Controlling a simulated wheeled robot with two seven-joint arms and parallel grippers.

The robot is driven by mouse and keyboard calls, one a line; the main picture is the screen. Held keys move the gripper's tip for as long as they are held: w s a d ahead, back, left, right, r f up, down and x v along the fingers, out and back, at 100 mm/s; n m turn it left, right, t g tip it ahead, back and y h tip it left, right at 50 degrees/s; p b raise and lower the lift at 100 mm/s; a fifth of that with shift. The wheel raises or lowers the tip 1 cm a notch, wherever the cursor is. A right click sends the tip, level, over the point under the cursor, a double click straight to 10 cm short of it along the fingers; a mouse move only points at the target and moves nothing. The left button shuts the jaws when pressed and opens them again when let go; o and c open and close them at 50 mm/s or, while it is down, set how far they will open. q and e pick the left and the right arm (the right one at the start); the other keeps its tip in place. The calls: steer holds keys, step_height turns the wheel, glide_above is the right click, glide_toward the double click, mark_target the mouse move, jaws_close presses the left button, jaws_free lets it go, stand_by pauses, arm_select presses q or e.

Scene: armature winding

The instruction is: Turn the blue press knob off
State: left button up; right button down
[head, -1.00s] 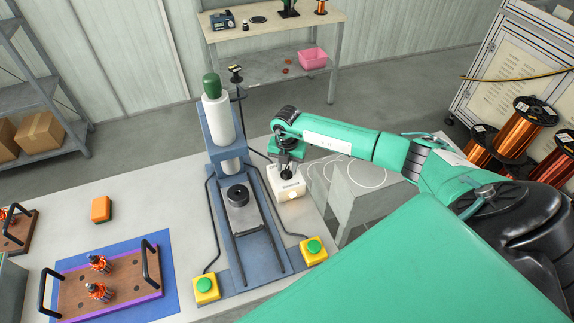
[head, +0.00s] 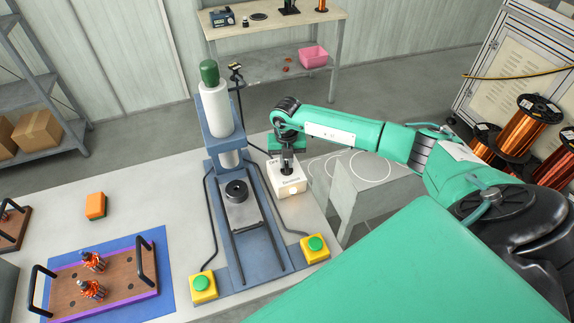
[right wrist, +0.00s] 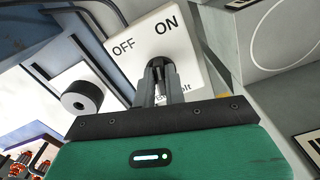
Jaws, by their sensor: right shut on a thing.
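The blue press (head: 222,140) stands on the table with a white cylinder and green cap on top. Beside its right side sits a white control box (head: 291,188) with a dark knob. In the right wrist view the box (right wrist: 185,35) carries the words OFF and ON, and the dark knob (right wrist: 172,62) is on its face. My right gripper (head: 286,169) comes down from above, shut on the knob; its fingers also show in the right wrist view (right wrist: 158,70). The fingers mostly hide the knob, so its pointing direction is unclear. My left gripper is not in view.
Two yellow boxes with green buttons (head: 203,287) (head: 315,249) stand at the press's front corners. A brown tray (head: 120,290) with wound armatures lies on a blue mat to the left. An orange block (head: 96,205) lies behind it. Cables run beside the press.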

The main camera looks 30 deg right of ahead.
steer(key=n+b, duration=0.5)
steer(key=shift+w+a+f+n, duration=0.1)
steer(key=shift+a+f+n, duration=0.1)
steer(key=shift+n, duration=0.1)
steer(key=n+b, duration=0.3)
steer(key=shift+r, duration=0.1)
steer(key=shift+r+n+b, duration=0.1)
steer(key=shift+n+b, duration=0.2)
steer(key=shift+n, duration=0.4)
steer(key=shift+a, duration=0.1)
steer(key=c, duration=1.5)
jaws_free()
steer(key=shift+o, duration=0.2)
steer(key=shift+r, duration=0.1)
